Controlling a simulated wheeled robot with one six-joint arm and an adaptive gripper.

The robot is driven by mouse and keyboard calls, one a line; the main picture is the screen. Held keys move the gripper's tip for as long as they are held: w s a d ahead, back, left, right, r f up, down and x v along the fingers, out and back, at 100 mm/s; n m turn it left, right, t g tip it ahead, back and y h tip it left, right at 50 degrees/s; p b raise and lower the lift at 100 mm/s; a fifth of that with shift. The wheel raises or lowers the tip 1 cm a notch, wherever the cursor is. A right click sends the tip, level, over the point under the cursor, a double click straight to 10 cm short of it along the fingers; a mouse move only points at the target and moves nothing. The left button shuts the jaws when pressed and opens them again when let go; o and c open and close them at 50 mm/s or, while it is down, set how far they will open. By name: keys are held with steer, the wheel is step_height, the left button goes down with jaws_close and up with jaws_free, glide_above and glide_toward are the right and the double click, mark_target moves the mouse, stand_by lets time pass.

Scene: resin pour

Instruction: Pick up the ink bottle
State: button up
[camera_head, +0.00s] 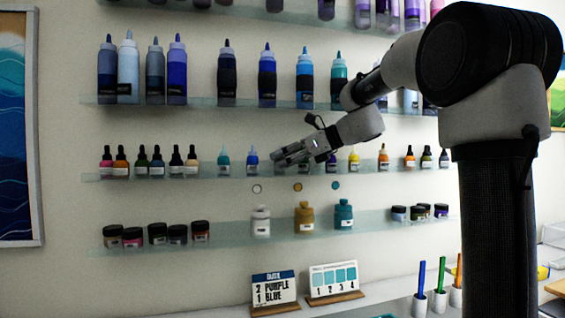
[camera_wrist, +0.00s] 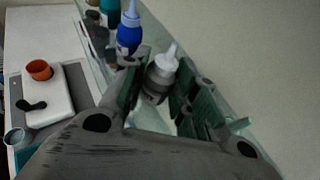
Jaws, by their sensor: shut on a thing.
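My gripper (camera_head: 279,157) reaches to the middle wall shelf in the head view. In the wrist view, the fingers of my gripper (camera_wrist: 158,92) are shut on a grey ink bottle (camera_wrist: 155,87) with a pale nozzle cap (camera_wrist: 164,61). The held bottle is hard to make out behind the fingers in the head view. A blue bottle (camera_head: 252,160) stands just left of the fingertips on the shelf; it also shows in the wrist view (camera_wrist: 129,35), close beside the left finger. A teal bottle (camera_head: 223,161) stands farther left.
The middle glass shelf (camera_head: 205,177) holds several more dropper bottles, with a yellow bottle (camera_head: 354,160) right of my wrist. Large bottles stand above, jars below. In the wrist view, a white device (camera_wrist: 50,92) with an orange cup (camera_wrist: 39,69) sits far below.

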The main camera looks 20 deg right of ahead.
steer(key=shift+r, duration=0.6)
step_height(320, 180, up, 2)
steer(key=shift+r, duration=0.25)
steer(key=s+d, duration=1.1)
steer(key=d, duration=0.3)
steer(key=shift+f, duration=0.15)
steer(key=shift+d, duration=0.1)
steer(key=shift+o, duration=1.1)
jaws_close()
